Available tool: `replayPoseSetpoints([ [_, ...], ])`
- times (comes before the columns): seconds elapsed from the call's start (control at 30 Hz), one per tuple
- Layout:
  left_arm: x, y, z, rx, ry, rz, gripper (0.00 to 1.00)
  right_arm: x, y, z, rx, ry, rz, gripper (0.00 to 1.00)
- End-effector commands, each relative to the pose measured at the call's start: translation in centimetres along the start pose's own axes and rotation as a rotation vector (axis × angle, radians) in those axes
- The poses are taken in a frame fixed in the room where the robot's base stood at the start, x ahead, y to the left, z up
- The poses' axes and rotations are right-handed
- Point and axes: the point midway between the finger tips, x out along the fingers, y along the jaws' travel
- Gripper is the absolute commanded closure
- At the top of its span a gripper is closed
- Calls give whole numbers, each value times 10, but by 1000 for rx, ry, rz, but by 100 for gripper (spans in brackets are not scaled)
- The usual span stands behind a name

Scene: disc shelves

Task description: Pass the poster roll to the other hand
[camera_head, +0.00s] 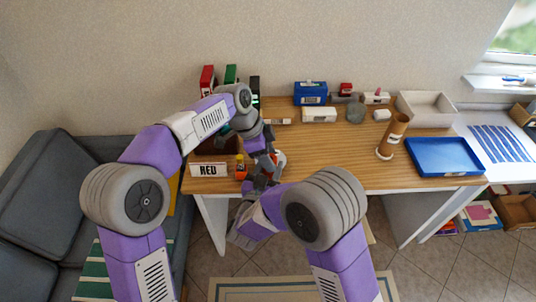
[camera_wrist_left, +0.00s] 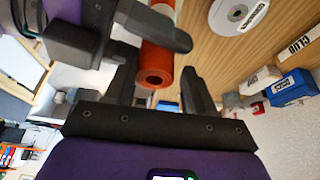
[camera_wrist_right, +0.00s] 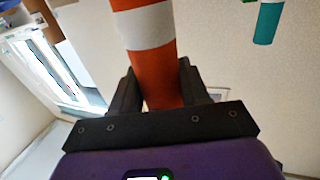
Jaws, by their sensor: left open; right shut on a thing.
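The poster roll is an orange tube with a white band. My right gripper (camera_wrist_right: 160,90) is shut on the roll (camera_wrist_right: 150,28), which stands out from between its fingers. In the left wrist view, the roll's hollow orange end (camera_wrist_left: 155,72) points at the camera, between the fingers of my left gripper (camera_wrist_left: 158,85). My left gripper is open, and its fingers lie on either side of that end. I cannot tell whether they touch it. In the head view, both hands are close together above the table's front left edge, and the arms hide much of the roll.
Binders, boxes and a white bin (camera_head: 425,122) line the back. A brown tube (camera_head: 393,135) stands by a blue tray (camera_head: 444,172). The middle of the table is clear.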

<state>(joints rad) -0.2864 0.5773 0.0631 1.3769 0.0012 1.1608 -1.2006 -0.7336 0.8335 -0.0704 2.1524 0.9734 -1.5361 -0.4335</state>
Motion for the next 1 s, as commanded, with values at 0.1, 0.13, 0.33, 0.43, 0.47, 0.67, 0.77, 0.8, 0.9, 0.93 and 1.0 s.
replayPoseSetpoints([
  [0.1, 0, 0, 0, 0, 0, 0, 46, 0, 0, 0, 0, 0, 0, 100],
  [0.13, 0, 0, 0, 0, 0, 0, 46, 0, 0, 0, 0, 0, 0, 100],
  [0.33, 0, 0, 0, -1, 0, -1, 70, 0, 0, 0, 0, 0, 0, 100],
  [0.43, -1, -2, 1, -2, 0, -5, 86, -1, 0, 0, 0, 1, -1, 100],
  [0.47, -1, -2, 1, -2, 0, -6, 89, -1, 0, 0, 0, 1, -1, 100],
  [0.67, -1, -2, 1, -2, 1, -6, 89, -1, 0, 0, 0, 1, -1, 30],
  [0.77, -1, -1, 0, -2, 0, -4, 89, 0, 0, 0, 0, 0, -1, 25],
  [0.8, -1, -1, 0, -1, 0, -4, 89, 0, 0, 0, 0, 0, 0, 25],
  [0.9, -1, -1, 0, -1, 0, -2, 89, 0, 0, 0, 0, 0, 0, 25],
  [0.93, 0, -1, 0, -1, 0, -2, 89, 0, 0, 0, 0, 0, 0, 25],
  [1.0, 0, 0, 0, -1, 0, -1, 89, -2, 0, 0, 0, 0, -1, 25],
])
